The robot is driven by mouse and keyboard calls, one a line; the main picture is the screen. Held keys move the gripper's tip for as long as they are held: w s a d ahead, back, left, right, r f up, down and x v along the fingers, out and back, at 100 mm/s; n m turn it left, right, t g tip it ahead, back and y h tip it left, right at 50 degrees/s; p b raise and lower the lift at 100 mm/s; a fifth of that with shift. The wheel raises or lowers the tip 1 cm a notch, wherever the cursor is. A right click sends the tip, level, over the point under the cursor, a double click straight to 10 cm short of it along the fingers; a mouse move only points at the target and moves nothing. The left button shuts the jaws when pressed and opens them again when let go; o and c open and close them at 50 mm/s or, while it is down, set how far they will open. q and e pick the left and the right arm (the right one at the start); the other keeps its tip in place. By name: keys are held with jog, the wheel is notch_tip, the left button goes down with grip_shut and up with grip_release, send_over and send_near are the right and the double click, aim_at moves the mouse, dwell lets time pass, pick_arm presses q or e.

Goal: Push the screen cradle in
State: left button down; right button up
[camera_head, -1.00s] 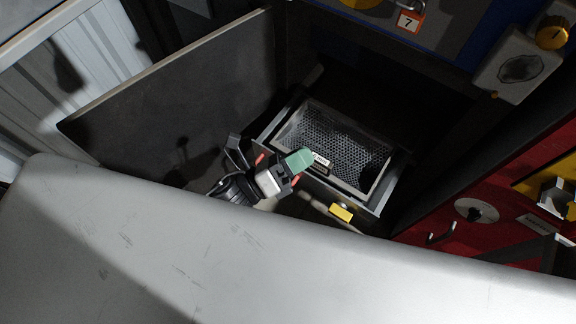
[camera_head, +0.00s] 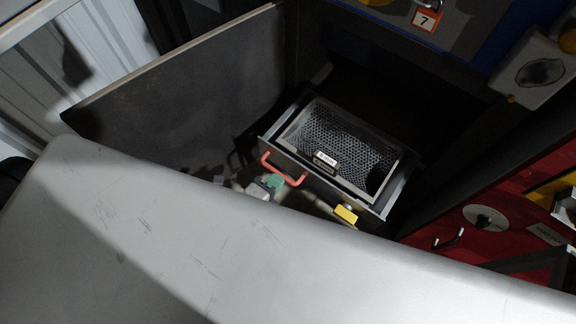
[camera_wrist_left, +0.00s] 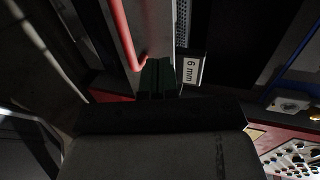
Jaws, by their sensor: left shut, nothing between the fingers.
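The screen cradle (camera_head: 387,202) is a grey drawer-like frame with a perforated screen (camera_head: 345,146) in it. It sticks out of a dark cabinet opening. Its front carries a red handle (camera_head: 283,172) and a small white label (camera_head: 325,158), which reads "6 mm" in the left wrist view (camera_wrist_left: 193,71). My left gripper (camera_head: 273,182), with green fingertips, is low in front of the cradle's front face, by the red handle. In the left wrist view its shut, empty fingertips (camera_wrist_left: 159,78) are close to the front beside the handle (camera_wrist_left: 128,36); contact is unclear. My right gripper is out of view.
An open dark door panel (camera_head: 190,95) stands left of the cradle. A red panel with a dial (camera_head: 485,218) is at the right. A large pale surface in the foreground hides much of the left arm.

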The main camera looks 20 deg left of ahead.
aim_at(294, 162)
pick_arm(q)
jog(key=x, duration=0.3)
jog(key=r+x, duration=0.1)
jog(key=x, duration=0.1)
jog(key=shift+w, duration=0.1)
jog(key=shift+w+d, duration=0.1)
jog(key=shift+w, duration=0.15)
